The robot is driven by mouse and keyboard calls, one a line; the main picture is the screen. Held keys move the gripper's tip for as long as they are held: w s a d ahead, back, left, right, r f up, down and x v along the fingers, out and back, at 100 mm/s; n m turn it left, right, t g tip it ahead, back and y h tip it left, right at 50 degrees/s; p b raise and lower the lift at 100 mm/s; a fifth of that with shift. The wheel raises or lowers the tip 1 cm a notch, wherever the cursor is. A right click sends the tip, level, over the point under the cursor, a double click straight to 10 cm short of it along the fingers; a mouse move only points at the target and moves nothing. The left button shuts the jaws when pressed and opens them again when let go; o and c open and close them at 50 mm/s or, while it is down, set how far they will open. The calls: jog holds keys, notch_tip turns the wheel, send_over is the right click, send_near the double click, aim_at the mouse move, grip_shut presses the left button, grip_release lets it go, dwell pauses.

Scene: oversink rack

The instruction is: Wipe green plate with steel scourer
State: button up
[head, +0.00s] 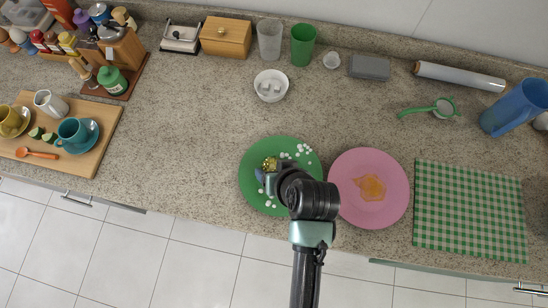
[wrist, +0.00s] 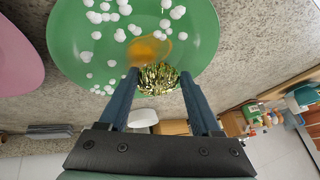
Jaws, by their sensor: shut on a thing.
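The green plate (head: 247,182) lies near the counter's front edge, with several small white bits scattered on it; it also fills the top of the wrist view (wrist: 203,30). An orange-yellow smear (wrist: 150,50) shows on it in the wrist view. My gripper (wrist: 158,76) is shut on the steel scourer (wrist: 158,80), a shiny gold-coloured tangle between the two blue fingertips. In the head view the scourer (head: 269,164) shows over the plate's left middle. Whether it touches the surface is hard to tell. My arm hides the plate's lower right part.
A pink plate (head: 342,203) with an orange smear lies just right of the green plate. A green checked cloth (head: 470,212) lies farther right. A white bowl (head: 271,86) stands behind. A wooden board (head: 85,150) with cups is far left; the counter between is clear.

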jog(key=shift+f+b, duration=0.4)
jog(key=shift+f, duration=0.35)
jog(key=shift+a+r, duration=0.1)
jog(key=shift+a, duration=0.05)
jog(key=shift+w+a+r+p, duration=0.1)
jog(key=shift+w+a+p, duration=0.05)
jog(key=shift+a+p, duration=0.4)
jog(key=shift+w+a+p, duration=0.15)
jog(key=shift+a, duration=0.4)
jog(key=shift+w+a+p, duration=0.15)
jog(key=shift+a, duration=0.4)
jog(key=shift+d, duration=0.15)
jog(key=shift+s+d+f+p, duration=0.1)
jog(key=shift+s+d+p, duration=0.1)
jog(key=shift+d, duration=0.35)
jog(key=shift+s+d+f+p, duration=0.1)
jog(key=shift+s+d+p, duration=0.1)
jog(key=shift+d, duration=0.4)
jog(key=shift+s+d+p, duration=0.15)
jog(key=shift+d+p, duration=0.05)
jog(key=shift+d, duration=0.35)
jog(key=shift+s+r+p, duration=0.1)
jog(key=shift+p, duration=0.25)
jog(key=shift+w+a+p, duration=0.25)
jog(key=shift+a+p, duration=0.15)
jog(key=shift+a, duration=0.55)
jog(key=shift+w+a+p, duration=0.25)
jog(key=shift+a+p, duration=0.1)
jog(key=shift+a, duration=0.55)
